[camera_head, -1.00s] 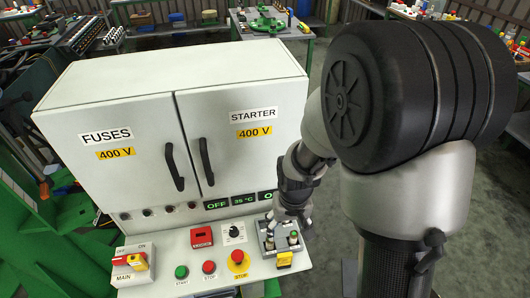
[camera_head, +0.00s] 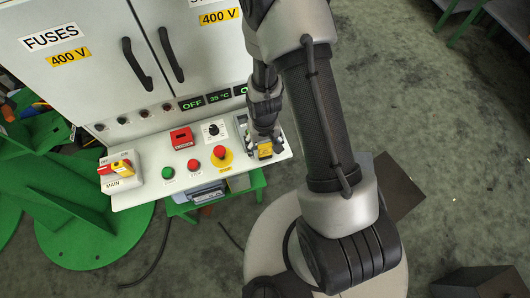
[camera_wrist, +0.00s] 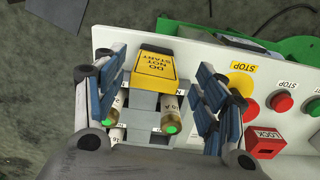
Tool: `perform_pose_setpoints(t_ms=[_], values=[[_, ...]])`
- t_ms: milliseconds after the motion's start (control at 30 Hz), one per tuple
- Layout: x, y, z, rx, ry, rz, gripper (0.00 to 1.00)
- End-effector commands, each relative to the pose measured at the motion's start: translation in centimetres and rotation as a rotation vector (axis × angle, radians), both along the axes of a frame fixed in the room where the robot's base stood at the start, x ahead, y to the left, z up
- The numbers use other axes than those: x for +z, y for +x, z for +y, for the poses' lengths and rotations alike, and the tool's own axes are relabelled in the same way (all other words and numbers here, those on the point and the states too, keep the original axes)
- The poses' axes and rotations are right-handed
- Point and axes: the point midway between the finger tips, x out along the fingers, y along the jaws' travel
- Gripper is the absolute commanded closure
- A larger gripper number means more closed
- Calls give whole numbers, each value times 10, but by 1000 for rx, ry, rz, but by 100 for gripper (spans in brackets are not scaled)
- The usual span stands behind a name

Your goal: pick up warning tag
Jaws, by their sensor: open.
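The yellow warning tag (camera_wrist: 154,72), marked "DO NOT START", sits on a grey fuse holder (camera_wrist: 145,101) at the end of the control panel. In the head view the tag (camera_head: 265,150) shows as a small yellow piece just below my gripper. My gripper (camera_wrist: 159,85) is open in the wrist view, with one blue-padded finger on each side of the tag and holder. I cannot tell whether either finger touches them. In the head view my gripper (camera_head: 264,128) is over the panel's right end, its fingertips partly hidden.
Two cylindrical fuses with green ends (camera_wrist: 172,115) stand in the holder between my fingers. A yellow-backed red stop button (camera_head: 221,153), a rotary knob (camera_head: 213,129) and a red lock box (camera_head: 182,138) are to the left. The tall cabinet (camera_head: 110,60) rises behind.

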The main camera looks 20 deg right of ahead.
Motion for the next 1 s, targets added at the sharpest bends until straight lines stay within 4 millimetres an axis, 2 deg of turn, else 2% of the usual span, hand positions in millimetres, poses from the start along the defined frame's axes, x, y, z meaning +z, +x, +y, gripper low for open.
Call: perform_pose_setpoints(t_ms=[233,533,767,1000], values=[[-14,1,-1,-1,0,1,35],[-57,4,-5,-1,0,3,35],[-57,5,-5,0,0,0,35],[-57,5,-5,0,0,0,50]])
